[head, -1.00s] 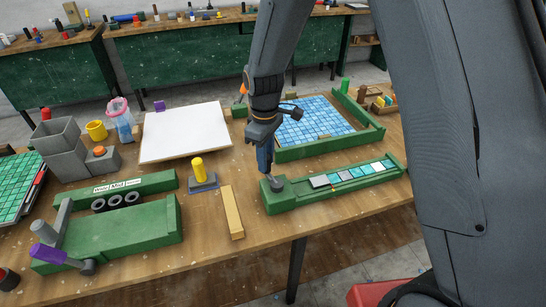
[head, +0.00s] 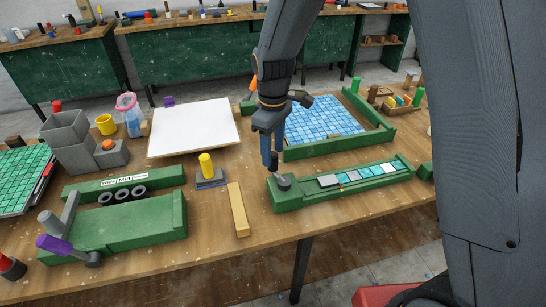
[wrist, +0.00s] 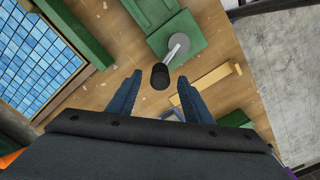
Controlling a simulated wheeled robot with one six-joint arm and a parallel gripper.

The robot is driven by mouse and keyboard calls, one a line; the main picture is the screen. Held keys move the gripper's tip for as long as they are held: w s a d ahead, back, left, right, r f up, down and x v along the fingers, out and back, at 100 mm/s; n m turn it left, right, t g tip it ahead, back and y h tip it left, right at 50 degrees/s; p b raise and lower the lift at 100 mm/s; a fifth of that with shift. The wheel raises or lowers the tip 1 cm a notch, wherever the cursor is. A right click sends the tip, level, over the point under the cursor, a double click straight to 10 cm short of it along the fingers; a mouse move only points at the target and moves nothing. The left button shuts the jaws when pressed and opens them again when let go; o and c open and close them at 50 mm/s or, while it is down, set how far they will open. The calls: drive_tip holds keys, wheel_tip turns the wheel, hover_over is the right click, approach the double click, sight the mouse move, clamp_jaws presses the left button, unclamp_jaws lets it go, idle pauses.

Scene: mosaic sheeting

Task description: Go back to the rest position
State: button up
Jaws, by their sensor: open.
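My gripper (head: 271,163) points down over the left end of a long green fixture (head: 310,195) on the wooden bench. Its two blue fingers are apart in the wrist view (wrist: 159,78), with nothing clamped between them. A grey lever with a black knob (wrist: 159,76) shows between and beyond the fingertips in the wrist view. The lever sits on a round grey disc on the fixture. In the head view the lever (head: 283,183) is just below the fingertips. Whether a finger touches the knob is unclear.
A row of tiles (head: 362,174) lies along the fixture. Behind are a green-framed blue mosaic sheet (head: 320,120) and a white board (head: 195,128). A yellow-knobbed block (head: 207,168), wooden bar (head: 238,210) and green jig (head: 130,222) stand left.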

wheel_tip(320, 180, up, 5)
drive_tip(key=shift+r+b, duration=0.1)
drive_tip(key=shift+b, duration=0.7)
drive_tip(key=s+d+f+m+b, duration=0.4)
drive_tip(key=s+d+m, duration=0.2)
drive_tip(key=d, duration=0.3)
drive_tip(key=s+d+f+m+t+b, duration=0.1)
drive_tip(key=s+d+f+m+b, duration=0.3)
drive_tip(key=d, duration=0.5)
drive_tip(key=s+f+m, duration=0.1)
drive_tip(key=s+m, duration=0.1)
drive_tip(key=s, duration=0.1)
drive_tip(key=shift+d+f, duration=0.15)
drive_tip(key=shift+f, duration=0.15)
drive_tip(key=shift+w, duration=0.1)
